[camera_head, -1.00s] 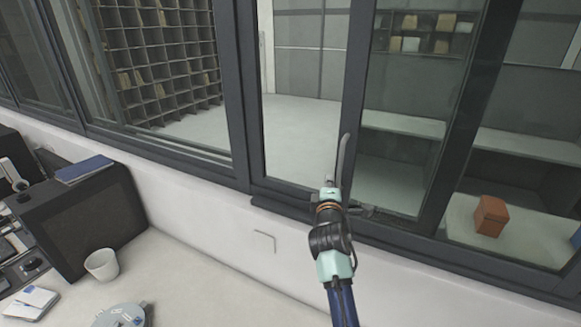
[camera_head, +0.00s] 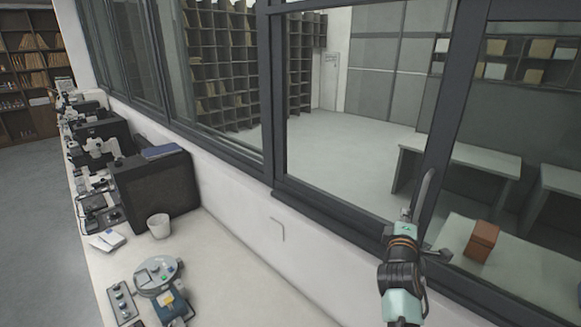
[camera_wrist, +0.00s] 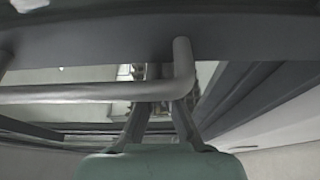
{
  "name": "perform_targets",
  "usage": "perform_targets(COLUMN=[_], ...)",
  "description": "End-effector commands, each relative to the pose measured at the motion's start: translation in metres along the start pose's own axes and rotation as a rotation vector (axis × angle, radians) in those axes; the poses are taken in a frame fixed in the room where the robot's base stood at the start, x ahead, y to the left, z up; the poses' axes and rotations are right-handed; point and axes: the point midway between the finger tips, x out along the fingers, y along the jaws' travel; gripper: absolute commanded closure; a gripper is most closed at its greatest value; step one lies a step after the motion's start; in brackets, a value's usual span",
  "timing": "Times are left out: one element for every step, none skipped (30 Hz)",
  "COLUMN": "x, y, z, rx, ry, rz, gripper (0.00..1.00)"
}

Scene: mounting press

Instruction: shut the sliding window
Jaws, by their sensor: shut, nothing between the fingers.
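The sliding window's dark upright stile (camera_head: 444,120) stands right of a bright, clear-looking stretch; I cannot tell whether glass covers that stretch. A pale bent bar handle (camera_head: 424,196) rises at the stile. My gripper (camera_head: 404,214) is at the handle's lower part. In the wrist view the handle (camera_wrist: 85,94) runs across and bends up to the dark frame (camera_wrist: 110,40). The bar partly hides the fingers, and contact is unclear.
A fixed dark post (camera_head: 272,100) bounds the clear stretch on the left. Below the window, the bench (camera_head: 235,285) holds a black box-like unit (camera_head: 155,190), a white cup (camera_head: 158,226) and a round grey device (camera_head: 158,272). A reddish-brown box (camera_head: 481,240) sits beyond the window.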

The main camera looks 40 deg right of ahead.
Motion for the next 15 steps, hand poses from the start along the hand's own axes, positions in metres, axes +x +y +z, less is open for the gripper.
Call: perform_targets(x=[0.0002,0.0002,0.0002,0.0003,0.0003,0.0003,0.0004,0.0004,0.0004,0.0005,0.0005,0.0005,0.0006,0.0006,0.0006], y=[-0.0001,-0.0001,0.0,0.0,0.0001,0.0001,0.0002,0.0003,0.0003,0.0004,0.0005,0.0005,0.0006,0.0006,0.0007], z=[0.0018,0.0019,0.0022,0.0025,0.0028,0.0032,0.0034,0.0037,0.004,0.0042,0.0045,0.0048,0.0049,0.0051,0.0054], rx=[-0.001,-0.002,-0.002,-0.002,-0.002,-0.002,-0.002,-0.002,-0.002,-0.002,-0.002,-0.002,-0.003,-0.003,-0.003], ry=[-0.004,-0.004,-0.004,-0.005,-0.005,-0.006,-0.006,-0.007,-0.007,-0.008,-0.008,-0.008,-0.009,-0.009,-0.009], rz=[-0.001,-0.001,-0.001,-0.001,-0.001,0.0,0.0,0.0,0.0,0.0,0.0,0.0,0.0,0.0,0.0], gripper=[1.0,1.0,1.0,1.0,1.0,1.0,1.0,1.0,1.0,1.0,1.0,1.0,1.0,1.0,1.0])
